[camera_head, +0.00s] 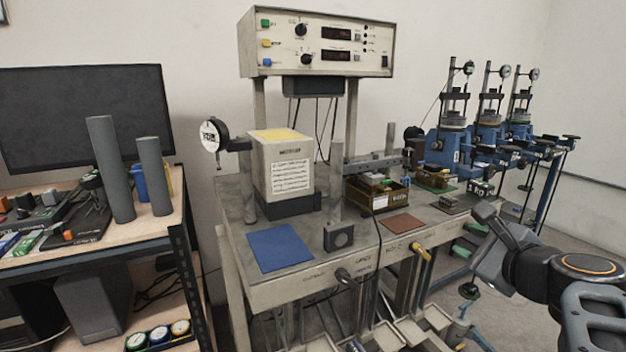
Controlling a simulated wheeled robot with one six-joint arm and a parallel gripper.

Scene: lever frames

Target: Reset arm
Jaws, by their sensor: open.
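My arm reaches in from the lower right edge, with dark rounded joints and grey links. My gripper (484,242) is at its left end, in front of the right end of the workbench (345,277). Its grey fingers look apart, with nothing seen between them. The fine shape of the fingertips is hard to make out. I see no contact between the gripper and the bench or the things on it.
The bench bears a cream block (283,205), a blue mat (279,248), a brown mat (402,224) and a tray of parts (377,194). Blue lever machines (445,148) stand behind at right. A shelf desk (90,247) with grey cylinders (110,170) is at left. Floor is open far right.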

